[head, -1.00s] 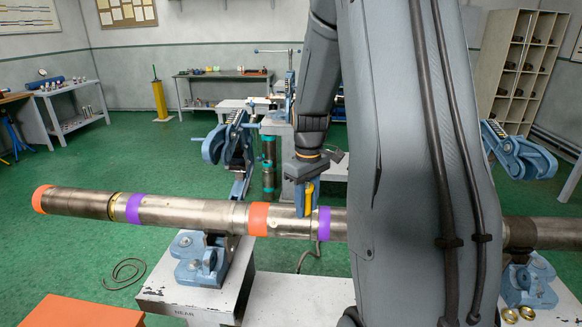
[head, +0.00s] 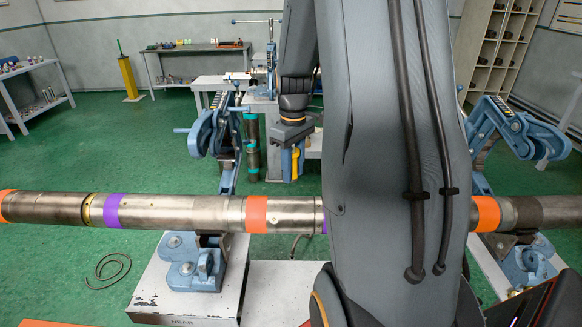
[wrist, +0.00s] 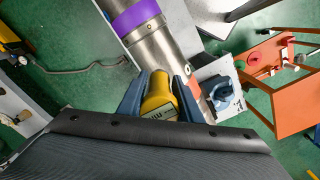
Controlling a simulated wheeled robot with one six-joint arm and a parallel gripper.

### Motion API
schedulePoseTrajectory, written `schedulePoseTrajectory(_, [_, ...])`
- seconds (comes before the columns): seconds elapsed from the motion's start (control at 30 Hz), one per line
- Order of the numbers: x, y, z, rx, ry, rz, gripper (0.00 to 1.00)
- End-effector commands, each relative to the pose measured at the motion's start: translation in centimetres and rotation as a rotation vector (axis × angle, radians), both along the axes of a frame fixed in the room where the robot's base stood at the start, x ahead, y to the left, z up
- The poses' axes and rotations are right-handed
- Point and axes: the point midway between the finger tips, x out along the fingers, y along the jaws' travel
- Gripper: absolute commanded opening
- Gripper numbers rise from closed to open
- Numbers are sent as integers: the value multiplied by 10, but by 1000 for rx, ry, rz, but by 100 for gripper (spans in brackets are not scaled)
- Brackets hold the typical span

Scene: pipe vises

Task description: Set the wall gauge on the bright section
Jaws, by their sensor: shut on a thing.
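The wall gauge (wrist: 157,95) is a yellow handheld body with a small display marked mm. My gripper (wrist: 155,100) is shut on it, its blue fingers on either side. In the head view the gauge (head: 294,166) hangs below my gripper (head: 292,160), its lower end a little above the pipe's top edge in the picture. The bright section (head: 285,214) is shiny bare metal on the long pipe, between an orange band (head: 256,214) and a purple band mostly hidden by my arm. In the wrist view the bright section (wrist: 152,45) lies just beyond the gauge; I cannot tell whether they touch.
The pipe rests on a blue vise base (head: 193,262) on a grey block, with open vise tops (head: 213,132) and (head: 515,130) behind it. An orange stand (wrist: 292,100) shows in the wrist view. A cable (head: 108,271) lies on the green floor.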

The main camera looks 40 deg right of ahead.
Motion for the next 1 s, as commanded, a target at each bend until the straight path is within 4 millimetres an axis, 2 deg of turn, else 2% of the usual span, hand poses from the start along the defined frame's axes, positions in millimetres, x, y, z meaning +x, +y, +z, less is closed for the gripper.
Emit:
schedulePoseTrajectory(0.6, [0, 0, -61, 1, 1, 0, 6])
schedulePoseTrajectory(0.8, [0, 0, -70, 1, 1, 0, 6])
schedulePoseTrajectory(1.0, [0, 0, -71, 0, 0, 0, 6])
